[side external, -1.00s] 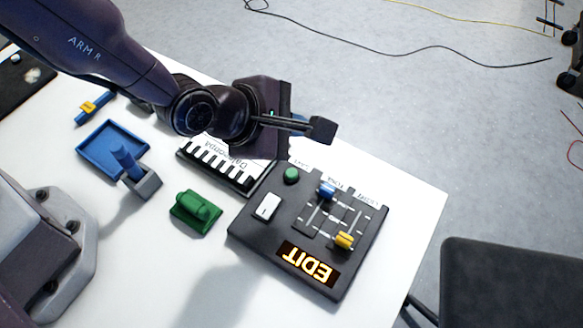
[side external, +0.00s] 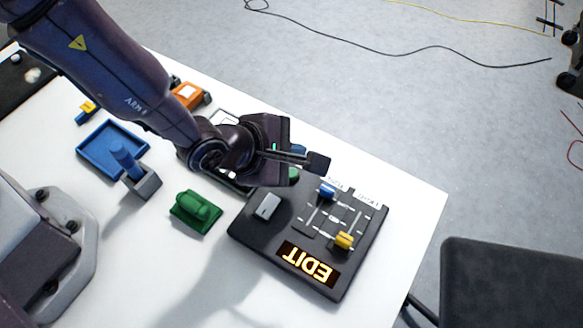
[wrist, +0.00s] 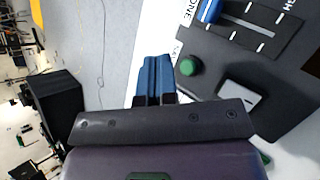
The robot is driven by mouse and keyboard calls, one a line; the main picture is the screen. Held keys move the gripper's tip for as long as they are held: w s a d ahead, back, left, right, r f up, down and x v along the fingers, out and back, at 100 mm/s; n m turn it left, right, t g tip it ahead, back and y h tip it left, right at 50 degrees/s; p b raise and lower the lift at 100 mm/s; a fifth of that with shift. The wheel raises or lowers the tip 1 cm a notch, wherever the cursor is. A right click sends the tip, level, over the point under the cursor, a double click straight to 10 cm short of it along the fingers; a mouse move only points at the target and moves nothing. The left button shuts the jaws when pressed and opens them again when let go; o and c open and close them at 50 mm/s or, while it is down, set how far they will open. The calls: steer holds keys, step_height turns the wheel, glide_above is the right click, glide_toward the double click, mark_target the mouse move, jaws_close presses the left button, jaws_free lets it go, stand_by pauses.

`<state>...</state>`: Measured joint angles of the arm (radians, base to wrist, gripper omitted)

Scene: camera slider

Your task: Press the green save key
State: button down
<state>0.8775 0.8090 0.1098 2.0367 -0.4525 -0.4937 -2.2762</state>
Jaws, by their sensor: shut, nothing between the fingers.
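The green save key (wrist: 188,66) is a round button on the dark control panel (side external: 251,228). It shows in the wrist view just right of my gripper's fingertips, and in the side view (side external: 294,174) it is partly hidden behind my gripper. My gripper (wrist: 155,78) is shut and empty, its blue fingertips together. It hangs near the key, apart from it in the wrist view; its height above the panel I cannot tell. The panel's display reads EDIT (side external: 307,264).
The panel also carries a grey-white key (side external: 268,206), a blue slider (side external: 327,190) and a yellow slider (side external: 344,241). A green block (side external: 196,211), a blue tray (side external: 112,148) and an orange object (side external: 187,95) stand on the white table. Its front is clear.

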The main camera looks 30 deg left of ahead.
mark_target(292, 175)
steer(key=shift+f, duration=1.2)
steer(key=shift+f, duration=0.1)
stand_by(1.1)
steer(key=shift+f, duration=0.3)
steer(key=shift+f, duration=0.45)
stand_by(0.6)
stand_by(0.3)
steer(key=shift+r, duration=0.85)
steer(key=shift+r, duration=0.1)
steer(key=shift+r, duration=2.4)
